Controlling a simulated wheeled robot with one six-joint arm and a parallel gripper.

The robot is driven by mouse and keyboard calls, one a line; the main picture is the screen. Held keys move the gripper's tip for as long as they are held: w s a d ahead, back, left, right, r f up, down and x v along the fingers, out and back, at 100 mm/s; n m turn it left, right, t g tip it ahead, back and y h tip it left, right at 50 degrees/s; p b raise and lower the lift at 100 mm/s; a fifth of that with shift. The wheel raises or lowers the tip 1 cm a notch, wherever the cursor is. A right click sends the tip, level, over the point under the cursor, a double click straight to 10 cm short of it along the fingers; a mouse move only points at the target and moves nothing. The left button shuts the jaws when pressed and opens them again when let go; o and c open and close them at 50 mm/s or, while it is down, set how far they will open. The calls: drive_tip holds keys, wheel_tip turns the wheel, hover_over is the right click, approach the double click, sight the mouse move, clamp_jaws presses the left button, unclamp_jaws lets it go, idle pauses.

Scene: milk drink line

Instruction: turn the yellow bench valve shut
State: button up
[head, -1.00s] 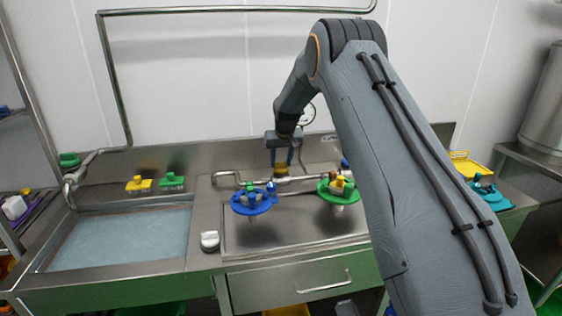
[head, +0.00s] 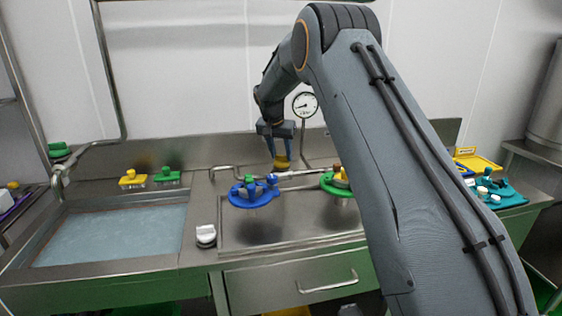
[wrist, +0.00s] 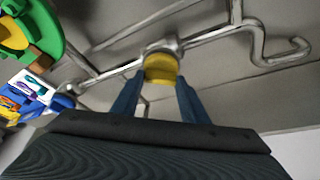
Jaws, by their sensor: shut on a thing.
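The yellow bench valve (head: 282,162) sits on the steel pipe along the back of the bench. In the wrist view its yellow knob (wrist: 161,68) is near the top centre, with a metal fitting and the pipe just beyond it. My gripper (head: 281,157) reaches down to it from above. Its two blue fingers lie on either side of the knob, and the gripper is shut on it. The fingers hide parts of the knob's sides. I cannot tell how far the valve is turned.
A round blue tray (head: 254,203) and a round green tray (head: 328,187) with items stand close in front of the pipe. A pressure gauge (head: 305,104) rises just right of my gripper. A sink basin (head: 115,237) is at the left, and a white-topped knob (head: 206,234) is at the bench front.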

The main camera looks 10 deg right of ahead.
drive_tip(key=m+b, duration=0.2)
drive_tip(key=m+g+h+b, duration=0.1)
drive_tip(key=m+b, duration=0.3)
drive_tip(key=shift+w+a+f+g+h, duration=0.15)
drive_tip(key=shift+w+a+g+h, duration=0.1)
drive_tip(key=shift+g+h, duration=0.15)
drive_tip(key=m+g+b, duration=0.1)
drive_tip(key=m, duration=0.1)
drive_tip(key=m+b, duration=0.2)
drive_tip(key=m, duration=0.1)
drive_tip(key=shift+g, duration=0.4)
drive_tip(key=shift+r, duration=0.2)
drive_tip(key=o, duration=1.1)
drive_tip(key=shift+c, duration=0.2)
